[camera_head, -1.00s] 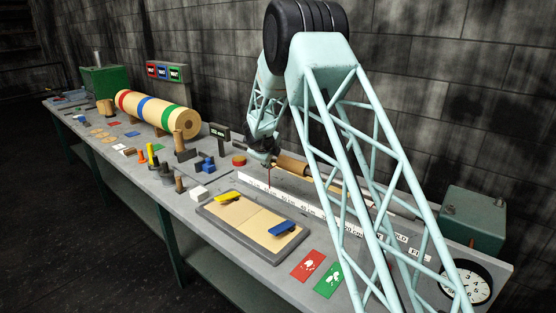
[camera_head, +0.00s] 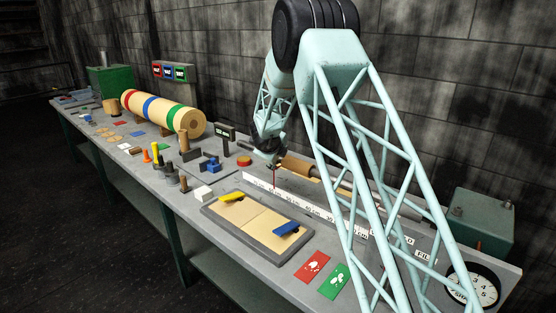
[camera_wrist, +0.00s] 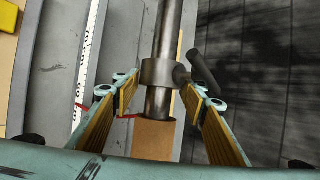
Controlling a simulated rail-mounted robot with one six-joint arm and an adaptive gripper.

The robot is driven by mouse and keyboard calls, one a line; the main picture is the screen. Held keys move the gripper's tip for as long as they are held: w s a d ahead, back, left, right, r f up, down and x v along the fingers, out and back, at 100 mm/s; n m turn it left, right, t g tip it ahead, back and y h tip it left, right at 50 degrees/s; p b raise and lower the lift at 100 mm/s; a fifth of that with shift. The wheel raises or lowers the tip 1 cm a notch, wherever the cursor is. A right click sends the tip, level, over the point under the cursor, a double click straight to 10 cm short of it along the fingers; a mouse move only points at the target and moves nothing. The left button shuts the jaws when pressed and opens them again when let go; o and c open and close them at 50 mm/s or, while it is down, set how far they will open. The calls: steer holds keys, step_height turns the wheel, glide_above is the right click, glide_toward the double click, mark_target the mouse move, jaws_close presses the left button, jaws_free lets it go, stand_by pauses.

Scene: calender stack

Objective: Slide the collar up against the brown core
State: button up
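In the wrist view, the dark grey collar (camera_wrist: 158,72) sits around a metal shaft (camera_wrist: 166,30), with a dark handle (camera_wrist: 204,72) sticking out on its right. The brown core (camera_wrist: 153,138) is on the same shaft, nearer to my wrist. A short length of bare shaft shows between collar and core. My gripper (camera_wrist: 160,90) is open, one finger on each side of the shaft, with its tips near the collar and apart from it. In the head view, the brown core (camera_head: 298,167) shows beside my gripper (camera_head: 268,158); the collar cannot be made out there.
A white printed scale (camera_head: 310,208) runs along the shaft; a thin red pointer (camera_head: 274,179) stands at it. A tray (camera_head: 256,232) with yellow and blue pieces lies in front. A dial (camera_head: 474,286) and green box (camera_head: 480,222) stand at the right end. The wall is close behind.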

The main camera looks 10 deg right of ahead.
steer(key=v, duration=1.2)
stand_by(0.3)
steer(key=shift+w, duration=0.1)
steer(key=shift+c, duration=0.5)
